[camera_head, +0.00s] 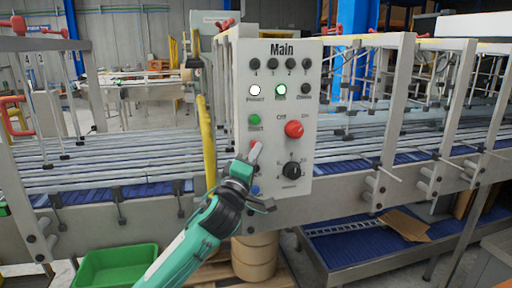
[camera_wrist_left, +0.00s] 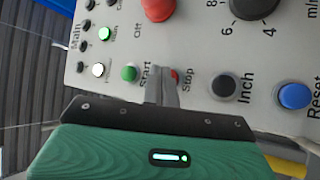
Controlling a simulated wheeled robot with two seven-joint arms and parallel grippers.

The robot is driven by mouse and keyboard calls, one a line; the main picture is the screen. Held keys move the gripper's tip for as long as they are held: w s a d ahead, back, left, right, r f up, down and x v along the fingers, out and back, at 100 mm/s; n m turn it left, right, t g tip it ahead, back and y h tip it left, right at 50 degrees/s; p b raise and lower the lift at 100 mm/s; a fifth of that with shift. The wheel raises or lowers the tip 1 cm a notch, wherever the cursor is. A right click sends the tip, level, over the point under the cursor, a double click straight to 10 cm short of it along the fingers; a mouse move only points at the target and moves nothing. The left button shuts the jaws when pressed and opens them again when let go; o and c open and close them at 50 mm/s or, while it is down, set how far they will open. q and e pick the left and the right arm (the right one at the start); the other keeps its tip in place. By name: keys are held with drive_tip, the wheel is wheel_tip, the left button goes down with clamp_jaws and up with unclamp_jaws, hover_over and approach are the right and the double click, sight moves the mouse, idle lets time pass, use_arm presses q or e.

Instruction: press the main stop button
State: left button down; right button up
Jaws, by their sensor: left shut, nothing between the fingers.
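The grey control panel headed "Main" (camera_head: 326,95) faces me in the head view. Its red stop button (camera_wrist_left: 175,76), beside the word "Stop", shows only in part in the wrist view, behind my left fingertips. My left gripper (camera_head: 254,152) is shut and empty, with its fingers pointing at the panel around that button. It also shows in the wrist view (camera_wrist_left: 161,78). I cannot tell whether the tips touch the button. In the head view a bit of red shows beside the tips. My right gripper is not in view.
The green start button (camera_head: 254,120) is just above the tips. A large red knob (camera_head: 294,129) and a black dial (camera_head: 292,171) are to the right. In the wrist view, the black inch button (camera_wrist_left: 225,86) and blue reset button (camera_wrist_left: 294,96) are close by. A conveyor frame (camera_head: 395,110) surrounds the panel.

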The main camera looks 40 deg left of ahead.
use_arm(q)
drive_tip(key=shift+w+a, duration=0.3)
drive_tip(key=shift+a, duration=0.1)
idle(0.8)
drive_tip(key=shift+s+d, duration=0.6)
drive_tip(key=shift+d, duration=0.1)
drive_tip(key=shift+s+d, duration=1.65)
drive_tip(key=shift+d, duration=0.25)
